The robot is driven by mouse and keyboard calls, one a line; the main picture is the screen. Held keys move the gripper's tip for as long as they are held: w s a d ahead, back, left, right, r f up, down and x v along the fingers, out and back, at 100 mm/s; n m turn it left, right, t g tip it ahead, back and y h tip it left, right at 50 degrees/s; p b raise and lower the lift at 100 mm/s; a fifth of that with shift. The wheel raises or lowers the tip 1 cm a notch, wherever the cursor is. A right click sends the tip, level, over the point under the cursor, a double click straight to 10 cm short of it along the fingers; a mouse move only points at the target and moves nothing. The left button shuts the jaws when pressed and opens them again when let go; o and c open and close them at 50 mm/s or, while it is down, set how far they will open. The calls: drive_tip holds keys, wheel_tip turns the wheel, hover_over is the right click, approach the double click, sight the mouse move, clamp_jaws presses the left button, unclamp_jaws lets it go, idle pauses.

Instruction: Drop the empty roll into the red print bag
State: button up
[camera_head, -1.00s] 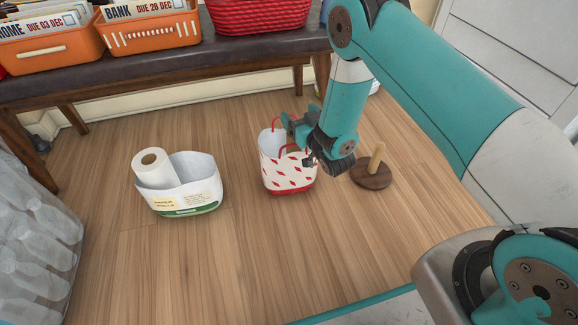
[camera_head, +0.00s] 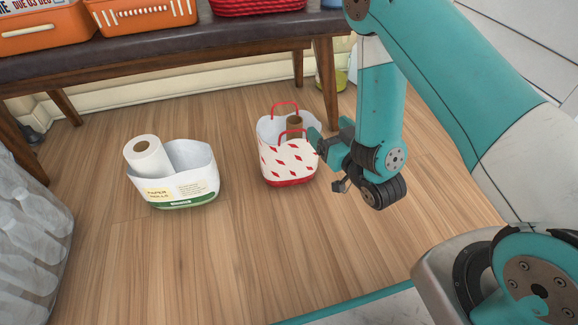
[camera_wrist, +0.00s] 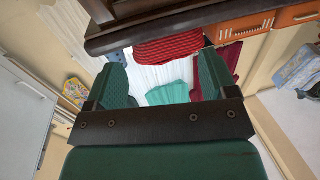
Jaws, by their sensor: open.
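The print bag (camera_head: 276,167), white with red diamonds, a red base and red handles, stands upright on the floor in the head view. The brown empty roll (camera_head: 294,122) stands inside it, its top showing above the rim between the handles; its lower part is hidden. My gripper (camera_head: 319,146) is just right of the bag, close to its rim; I cannot tell whether it touches. In the wrist view my gripper (camera_wrist: 163,76) has its two green fingers wide apart with nothing held between them.
A white paper-towel bag (camera_head: 187,190) with a white roll (camera_head: 147,158) stands left on the floor. A bench (camera_head: 180,47) with orange and red baskets runs behind. Wrapped bottles (camera_head: 28,235) stand far left. The front floor is clear.

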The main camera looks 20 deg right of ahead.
drive_tip(key=shift+s+d+b, duration=0.15)
drive_tip(key=shift+s+b, duration=0.45)
drive_tip(key=shift+b, duration=0.25)
